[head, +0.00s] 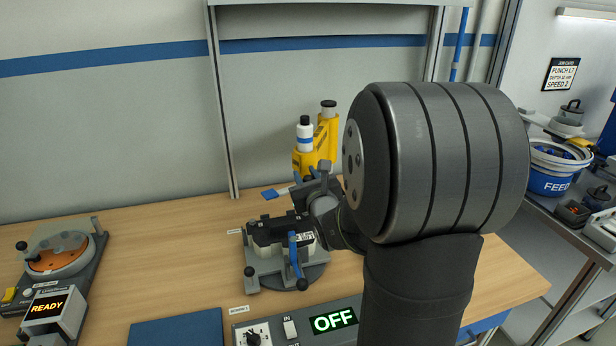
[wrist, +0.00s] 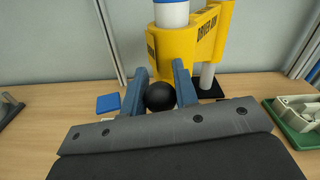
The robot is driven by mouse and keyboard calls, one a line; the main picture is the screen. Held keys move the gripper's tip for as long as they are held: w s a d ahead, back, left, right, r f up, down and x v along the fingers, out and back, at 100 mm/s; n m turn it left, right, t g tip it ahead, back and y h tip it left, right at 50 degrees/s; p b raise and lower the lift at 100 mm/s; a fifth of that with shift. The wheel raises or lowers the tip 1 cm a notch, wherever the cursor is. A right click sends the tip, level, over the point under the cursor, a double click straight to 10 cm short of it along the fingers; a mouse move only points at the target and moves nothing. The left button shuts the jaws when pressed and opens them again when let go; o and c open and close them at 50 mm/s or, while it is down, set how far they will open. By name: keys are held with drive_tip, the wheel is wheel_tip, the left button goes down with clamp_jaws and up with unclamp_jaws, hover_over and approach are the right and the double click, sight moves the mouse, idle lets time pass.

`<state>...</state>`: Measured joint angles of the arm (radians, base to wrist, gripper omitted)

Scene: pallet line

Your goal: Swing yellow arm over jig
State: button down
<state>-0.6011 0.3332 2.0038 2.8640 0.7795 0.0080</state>
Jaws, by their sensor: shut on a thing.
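The yellow arm (head: 326,139) stands at the back of the bench, behind the jig, with a white, blue-banded cylinder on it. It fills the upper middle of the wrist view (wrist: 205,35). My gripper (head: 311,174) is at its lower front. In the wrist view, the blue fingers of my gripper (wrist: 159,80) are shut on a black ball knob (wrist: 160,97) in front of the yellow arm. How the knob joins the arm is hidden. The jig (head: 262,266), a grey fixture with a dark block and a blue lever, sits nearer on the bench; the yellow arm is not over it.
A control box reading OFF (head: 334,320) stands at the front edge. A READY unit (head: 48,308) with an orange disc is at the left. A green tray (wrist: 292,132) lies to the right in the wrist view. A blue pad (wrist: 108,103) lies left of my fingers.

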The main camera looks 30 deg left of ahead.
drive_tip(key=shift+a+r, duration=0.15)
drive_tip(key=shift+a, duration=0.1)
drive_tip(key=c, duration=1.5)
unclamp_jaws()
drive_tip(key=o, duration=0.4)
drive_tip(key=shift+a, duration=0.2)
drive_tip(key=shift+c, duration=0.2)
drive_tip(key=shift+d, duration=0.2)
drive_tip(key=shift+s+d, duration=0.3)
drive_tip(key=shift+d, duration=0.05)
drive_tip(key=v, duration=1.6)
drive_tip(key=shift+s, duration=0.2)
drive_tip(key=shift+d, duration=0.1)
drive_tip(key=x, duration=1.7)
drive_tip(key=shift+w, duration=0.15)
